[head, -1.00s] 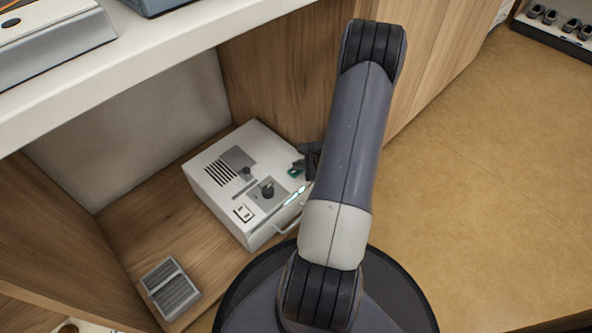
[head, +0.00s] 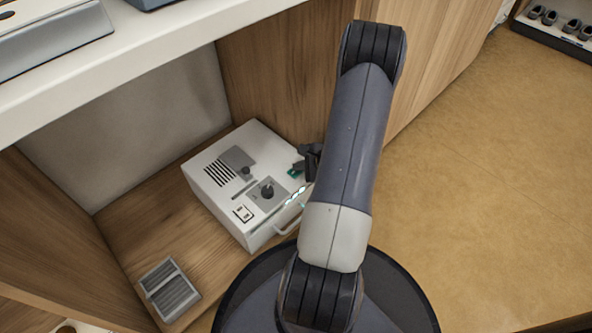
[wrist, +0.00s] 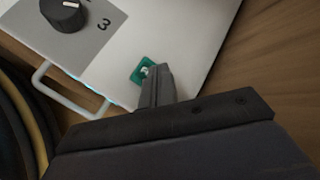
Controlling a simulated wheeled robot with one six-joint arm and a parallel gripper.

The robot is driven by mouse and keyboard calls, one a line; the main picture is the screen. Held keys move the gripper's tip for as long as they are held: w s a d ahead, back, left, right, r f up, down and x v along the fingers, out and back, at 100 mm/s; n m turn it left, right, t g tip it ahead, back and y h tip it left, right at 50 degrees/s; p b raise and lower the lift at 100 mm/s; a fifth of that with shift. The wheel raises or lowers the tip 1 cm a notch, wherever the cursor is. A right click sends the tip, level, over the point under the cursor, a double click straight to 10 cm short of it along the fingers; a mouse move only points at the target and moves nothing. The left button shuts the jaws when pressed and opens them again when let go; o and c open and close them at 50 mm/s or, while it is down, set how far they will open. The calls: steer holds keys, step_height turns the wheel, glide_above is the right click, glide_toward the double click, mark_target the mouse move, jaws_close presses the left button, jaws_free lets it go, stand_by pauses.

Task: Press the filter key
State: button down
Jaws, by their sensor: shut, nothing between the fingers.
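The white machine (head: 222,186) sits on the wooden shelf in the head view; its top also shows in the wrist view (wrist: 185,30). A green key (wrist: 142,68) with a pale mark lies on that top near the edge; I take it as the filter key. It shows as a small green patch in the head view (head: 293,173). My gripper (wrist: 158,72) is shut and empty. Its fingertips are right at the green key and cover part of it; I cannot tell whether they touch it.
A black dial (wrist: 62,14) on a grey panel and a white handle (wrist: 72,92) lie to the left of the key in the wrist view. A grey slotted box (head: 170,289) stands on the shelf. A white counter (head: 150,65) overhangs the back. Open floor lies right.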

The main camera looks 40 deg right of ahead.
mark_target(299, 172)
steer(key=shift+r, duration=0.1)
stand_by(0.3)
steer(key=shift+r+p, duration=0.35)
steer(key=shift+r, duration=0.3)
steer(key=shift+r, duration=0.1)
steer(key=shift+r+p, duration=1.6)
steer(key=shift+r, duration=0.85)
steer(key=shift+a, duration=0.15)
